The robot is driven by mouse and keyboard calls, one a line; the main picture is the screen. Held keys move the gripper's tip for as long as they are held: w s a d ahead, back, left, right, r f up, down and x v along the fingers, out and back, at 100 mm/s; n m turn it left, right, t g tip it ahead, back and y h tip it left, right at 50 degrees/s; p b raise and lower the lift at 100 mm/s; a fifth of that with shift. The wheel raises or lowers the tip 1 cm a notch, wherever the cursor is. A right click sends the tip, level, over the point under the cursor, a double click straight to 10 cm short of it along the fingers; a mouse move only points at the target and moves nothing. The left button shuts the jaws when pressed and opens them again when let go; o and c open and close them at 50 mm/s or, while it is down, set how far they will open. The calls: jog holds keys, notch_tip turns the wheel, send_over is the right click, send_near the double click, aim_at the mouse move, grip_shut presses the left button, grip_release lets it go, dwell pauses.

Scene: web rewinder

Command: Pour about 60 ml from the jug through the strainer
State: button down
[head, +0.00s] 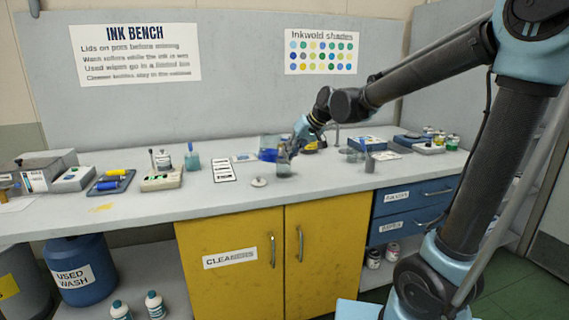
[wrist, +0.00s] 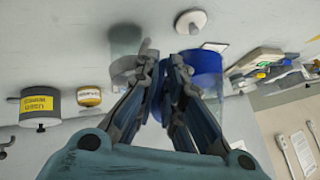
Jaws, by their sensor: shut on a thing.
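The blue jug (head: 269,149) is held up off the bench by my gripper (head: 291,150). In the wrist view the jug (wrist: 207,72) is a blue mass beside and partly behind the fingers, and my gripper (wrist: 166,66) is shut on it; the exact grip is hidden. A clear beaker (head: 284,171) stands on the bench just below the gripper, and it also shows in the wrist view (wrist: 125,38). A greyish ringed shape (wrist: 121,68) at the beaker looks like the strainer, partly hidden by a finger. I cannot tell whether liquid flows.
A white knobbed lid (head: 259,182) lies in front of the beaker. A printed card (head: 223,171) and a scale-like device (head: 161,179) are to the left. Glass dishes (head: 351,154) and several small jars (head: 439,136) are to the right. The front bench edge is clear.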

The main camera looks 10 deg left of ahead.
jog(key=shift+w+d+r+m+g+y+p, duration=0.1)
jog(key=shift+w+m+g+y, duration=0.25)
jog(key=shift+g, duration=0.5)
jog(key=shift+w+d+m+g+y+p, duration=0.1)
jog(key=shift+w+m+g+y+p, duration=0.2)
jog(key=shift+g, duration=0.5)
jog(key=shift+w+d+r+m+g+y+b, duration=0.15)
jog(key=shift+m+g+y, duration=0.25)
jog(key=shift+g, duration=0.45)
jog(key=shift+a, duration=0.1)
jog(key=shift+s+f+m+g+y+p, duration=0.1)
jog(key=shift+f+m+g+y+p, duration=0.35)
jog(key=shift+g+p, duration=0.3)
jog(key=shift+r+g+y, duration=0.25)
jog(key=shift+g+y, duration=0.05)
jog(key=shift+g, duration=0.15)
jog(key=shift+s+a, duration=0.1)
jog(key=shift+s, duration=0.2)
jog(key=shift+s, duration=0.25)
jog(key=shift+r, duration=0.1)
